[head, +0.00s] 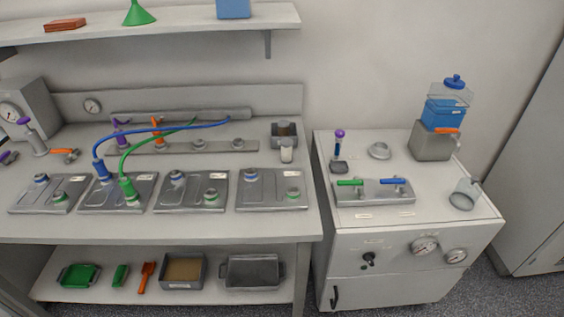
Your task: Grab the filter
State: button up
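No item is clearly recognisable as the filter. One possible candidate is a small brown-topped piece (284,126) in a dark grey holder (291,140) at the bench's back right. A small pale cylinder (287,155) stands just in front of that holder. I cannot tell whether either is the filter. My gripper is not in view.
Several grey plates (191,191) line the bench (268,229), with blue (190,127) and green (139,146) hoses arching above. A white cabinet (400,240) stands right, bearing a blue-filled container (445,110), a tilted cup (464,194) and valves. A green funnel (138,14) sits on the upper shelf.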

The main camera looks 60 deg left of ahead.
aim_at(287, 145)
jog(key=z, duration=0.1)
jog(key=k, duration=1.4)
jog(key=u, duration=1.9)
jog(key=i, duration=1)
jog(key=u, duration=0.05)
